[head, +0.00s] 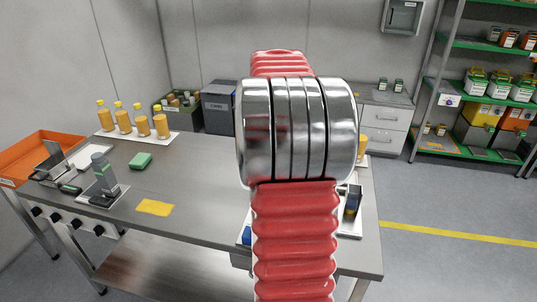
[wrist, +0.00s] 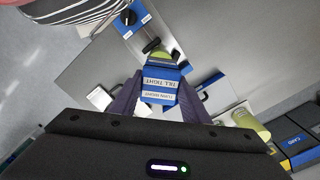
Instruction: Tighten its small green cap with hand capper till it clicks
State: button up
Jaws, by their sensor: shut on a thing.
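A yellow-green rounded thing (wrist: 163,57) shows just beyond the capper, beside a black lever; I cannot tell whether the two touch. No small green cap can be made out. In the head view my red ribbed arm and its metal rings block the middle, and my gripper is not clearly seen.
Filled yellow bottles (head: 132,121) stand at the table's back left. A grey device (head: 104,176), a green sponge (head: 141,160) and a yellow cloth (head: 155,208) lie on the left. In the wrist view another yellowish bottle (wrist: 250,122) is at right and a black knob (wrist: 128,17) at top.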

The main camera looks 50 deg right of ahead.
jog(key=m, duration=0.5)
jog(key=shift+m, duration=0.4)
jog(key=shift+r, duration=0.2)
dwell(0.3)
dwell(0.3)
jog(key=n, duration=0.7)
dwell(0.4)
jog(key=shift+n, duration=0.4)
jog(key=n, duration=0.3)
jog(key=shift+s+n, duration=0.1)
jog(key=shift+n, duration=1.9)
